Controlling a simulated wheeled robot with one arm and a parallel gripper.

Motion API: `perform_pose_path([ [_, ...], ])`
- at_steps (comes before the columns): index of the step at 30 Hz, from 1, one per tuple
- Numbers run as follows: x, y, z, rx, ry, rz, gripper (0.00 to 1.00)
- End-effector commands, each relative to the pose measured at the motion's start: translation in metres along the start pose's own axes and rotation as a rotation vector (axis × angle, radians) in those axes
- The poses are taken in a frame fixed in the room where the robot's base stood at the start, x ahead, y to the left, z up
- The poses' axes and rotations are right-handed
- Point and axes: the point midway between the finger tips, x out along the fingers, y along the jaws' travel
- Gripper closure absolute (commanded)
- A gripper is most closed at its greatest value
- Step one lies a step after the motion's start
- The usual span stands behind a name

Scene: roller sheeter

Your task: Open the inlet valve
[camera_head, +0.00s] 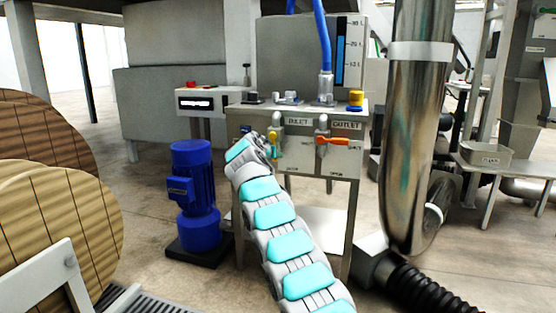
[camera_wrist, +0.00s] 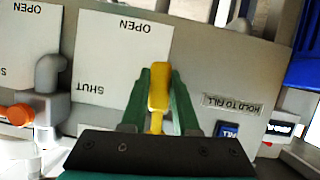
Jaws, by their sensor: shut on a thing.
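The inlet valve's yellow handle (camera_wrist: 158,88) stands between the two green fingers of my gripper (camera_wrist: 160,76) in the wrist view. My gripper is shut on it. The handle points up that picture, roughly toward the word OPEN on the white placard (camera_wrist: 125,50); SHUT is printed lower left on it. In the head view the yellow handle (camera_head: 273,138) shows under the INLET label (camera_head: 298,121), hanging roughly downward at the end of my arm. The handle's pivot is hidden by my gripper in the wrist view.
The outlet valve's orange handle (camera_head: 332,140) lies roughly level, just right of the inlet. A blue pump (camera_head: 194,195) stands left of the tank stand. A shiny vertical pipe (camera_head: 417,130) stands to the right. Wooden reels (camera_head: 60,220) stand at the left.

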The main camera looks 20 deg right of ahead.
Motion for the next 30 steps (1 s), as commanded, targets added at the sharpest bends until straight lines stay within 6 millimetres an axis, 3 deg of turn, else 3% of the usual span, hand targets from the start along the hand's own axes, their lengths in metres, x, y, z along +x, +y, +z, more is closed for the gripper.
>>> perform_pose_path([
  [27, 0.0004, -0.0097, -0.0017, 0.116, 0.002, -0.050, 1.00],
  [28, 0.0003, -0.0097, -0.0018, 0.116, 0.002, -0.050, 0.70],
  [30, 0.0003, -0.0097, -0.0017, 0.116, 0.002, -0.049, 0.62],
])
